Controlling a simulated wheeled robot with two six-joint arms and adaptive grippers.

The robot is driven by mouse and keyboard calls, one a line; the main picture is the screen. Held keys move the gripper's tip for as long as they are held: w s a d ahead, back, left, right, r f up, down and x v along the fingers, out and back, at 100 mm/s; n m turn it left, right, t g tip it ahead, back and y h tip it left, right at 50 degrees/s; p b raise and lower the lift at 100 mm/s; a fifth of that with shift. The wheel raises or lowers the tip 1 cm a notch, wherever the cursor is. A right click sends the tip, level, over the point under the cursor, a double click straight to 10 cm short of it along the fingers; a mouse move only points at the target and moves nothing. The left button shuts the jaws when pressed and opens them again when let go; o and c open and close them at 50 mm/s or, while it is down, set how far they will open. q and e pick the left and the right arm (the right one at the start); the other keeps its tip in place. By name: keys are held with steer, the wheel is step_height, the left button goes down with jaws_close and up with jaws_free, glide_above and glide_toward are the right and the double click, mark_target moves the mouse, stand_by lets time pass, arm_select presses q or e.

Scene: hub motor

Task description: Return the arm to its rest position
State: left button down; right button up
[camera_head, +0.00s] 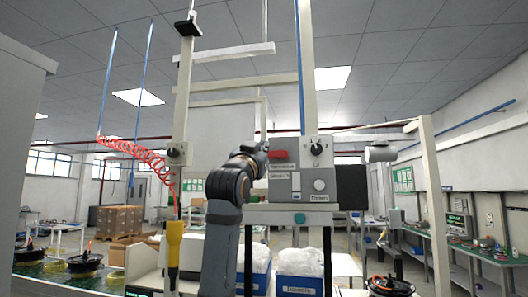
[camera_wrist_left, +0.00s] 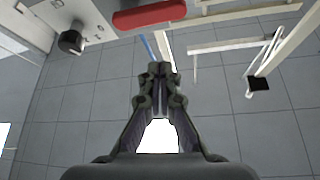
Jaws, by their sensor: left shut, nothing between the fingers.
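My left arm rises from the bottom middle of the head view, and its wrist is bent in front of the left side of a grey control box (camera_head: 312,176). My left gripper (camera_head: 262,150) is small and partly hidden behind the wrist there. In the left wrist view the gripper (camera_wrist_left: 155,72) is shut, with its fingertips together and nothing between them. It points up toward the ceiling. The box's red part (camera_wrist_left: 150,15) and black knob (camera_wrist_left: 72,40) show beyond the fingertips, apart from them. My right gripper is not in view.
A yellow hanging tool (camera_head: 174,245) with a red coiled hose (camera_head: 135,150) is left of the arm. Blue bins (camera_head: 300,284) with clear bags stand below the box. Black hub motors (camera_head: 85,262) sit at lower left. An upright post (camera_head: 436,210) stands at right.

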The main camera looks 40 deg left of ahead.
arm_select(q)
steer(key=shift+r+v, duration=0.25)
steer(key=shift+v, duration=1)
steer(key=shift+s+d, duration=0.15)
